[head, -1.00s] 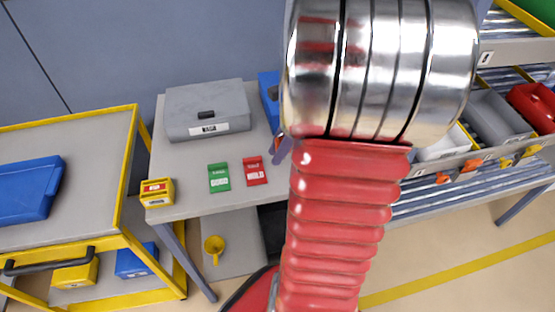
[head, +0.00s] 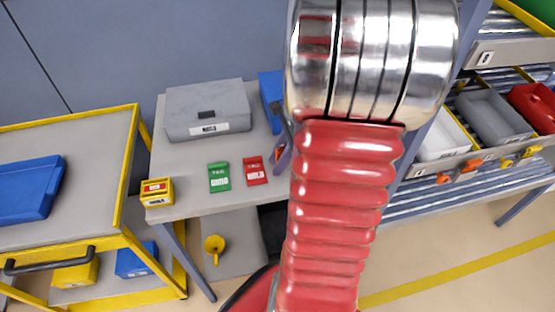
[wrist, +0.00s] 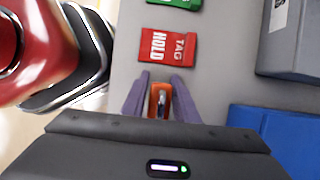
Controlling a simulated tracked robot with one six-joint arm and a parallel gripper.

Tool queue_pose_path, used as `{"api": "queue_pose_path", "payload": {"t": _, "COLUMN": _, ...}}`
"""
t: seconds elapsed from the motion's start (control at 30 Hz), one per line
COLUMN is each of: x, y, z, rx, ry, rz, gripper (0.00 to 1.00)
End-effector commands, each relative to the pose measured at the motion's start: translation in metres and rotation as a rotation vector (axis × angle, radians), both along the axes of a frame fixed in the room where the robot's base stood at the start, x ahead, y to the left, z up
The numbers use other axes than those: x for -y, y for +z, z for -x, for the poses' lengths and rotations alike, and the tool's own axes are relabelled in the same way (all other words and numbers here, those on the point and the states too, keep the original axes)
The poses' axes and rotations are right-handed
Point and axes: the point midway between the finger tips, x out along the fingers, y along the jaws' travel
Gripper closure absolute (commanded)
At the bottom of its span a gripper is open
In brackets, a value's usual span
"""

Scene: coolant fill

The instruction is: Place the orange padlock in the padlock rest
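The orange padlock (wrist: 161,93), with a metal shackle, sits between the two purple fingers of my gripper (wrist: 161,82) in the wrist view. The fingers look closed on its sides. In the head view my gripper (head: 281,158) is over the right part of the grey table, partly hidden by my arm, with a bit of orange showing at it. I cannot tell whether the padlock touches the table top. I cannot make out the padlock rest for certain in either view.
On the table are a red tag (head: 255,171), a green tag (head: 219,177), a grey case (head: 208,108), a blue item (head: 270,90) and a small yellow box (head: 157,192). A yellow-edged cart (head: 75,140) stands left, a bin rack (head: 470,165) right.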

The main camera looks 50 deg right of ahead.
Motion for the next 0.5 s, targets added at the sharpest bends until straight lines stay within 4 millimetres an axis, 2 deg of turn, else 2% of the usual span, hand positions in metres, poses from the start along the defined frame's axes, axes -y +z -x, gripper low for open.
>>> {"api": "queue_pose_path", "payload": {"t": 0.17, "x": 0.0001, "y": 0.0001, "z": 0.0001, "rx": 0.000, "ry": 0.000, "rz": 0.000, "gripper": 0.61}}
{"api": "queue_pose_path", "payload": {"t": 0.5, "x": 0.0010, "y": 0.0038, "z": 0.0003, "rx": 0.000, "ry": -0.001, "rz": 0.000, "gripper": 0.61}}
